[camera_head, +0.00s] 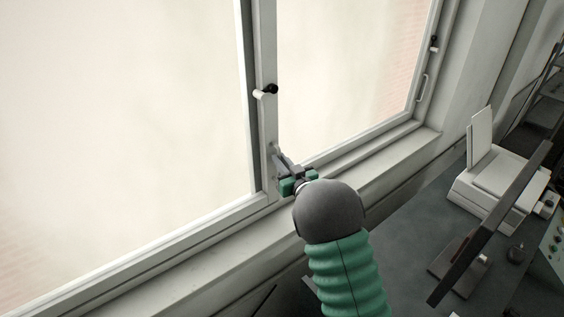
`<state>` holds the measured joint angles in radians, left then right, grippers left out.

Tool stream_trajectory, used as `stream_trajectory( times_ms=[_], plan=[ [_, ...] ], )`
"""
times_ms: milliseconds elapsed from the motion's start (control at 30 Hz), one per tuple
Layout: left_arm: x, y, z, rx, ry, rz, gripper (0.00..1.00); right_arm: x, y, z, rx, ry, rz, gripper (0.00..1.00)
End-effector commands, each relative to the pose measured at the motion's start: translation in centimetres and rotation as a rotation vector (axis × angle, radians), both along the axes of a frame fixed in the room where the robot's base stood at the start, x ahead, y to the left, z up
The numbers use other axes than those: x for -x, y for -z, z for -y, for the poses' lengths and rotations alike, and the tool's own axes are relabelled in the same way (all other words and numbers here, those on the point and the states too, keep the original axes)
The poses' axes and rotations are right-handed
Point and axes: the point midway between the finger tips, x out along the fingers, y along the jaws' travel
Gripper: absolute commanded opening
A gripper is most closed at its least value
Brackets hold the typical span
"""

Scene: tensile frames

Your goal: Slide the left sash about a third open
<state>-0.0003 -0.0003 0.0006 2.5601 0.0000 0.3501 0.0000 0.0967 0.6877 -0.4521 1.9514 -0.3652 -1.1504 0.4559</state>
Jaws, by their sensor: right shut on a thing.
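The left sash (262,45) is a pale frame around a large bright pane, filling the left of the view. A latch with a white lever and black knob (268,91) sits on its right-hand upright. My right gripper (279,160) is at the lower part of this upright, below the latch. It is shut on what seems to be the sash's pull handle, which the fingers mostly hide. A dark strip runs along the upright's left side; I cannot tell whether the sash stands open. My left gripper is out of view.
The right sash (357,134) has its own black-knobbed latch (434,43) and a pale pull handle (422,88). A sill (398,152) runs below the window. At right, a dark desk (405,235) holds a white printer (492,196) and a dark monitor (498,222) seen edge-on.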

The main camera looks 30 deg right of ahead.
Motion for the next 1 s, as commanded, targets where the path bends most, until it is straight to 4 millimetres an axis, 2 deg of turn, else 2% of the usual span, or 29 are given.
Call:
stream_trajectory(
  times_ms=[1000],
  plan=[
    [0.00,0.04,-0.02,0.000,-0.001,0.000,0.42,0.44,0.35,0.47,0.000,0.016,-0.011,0.00]
  ],
)
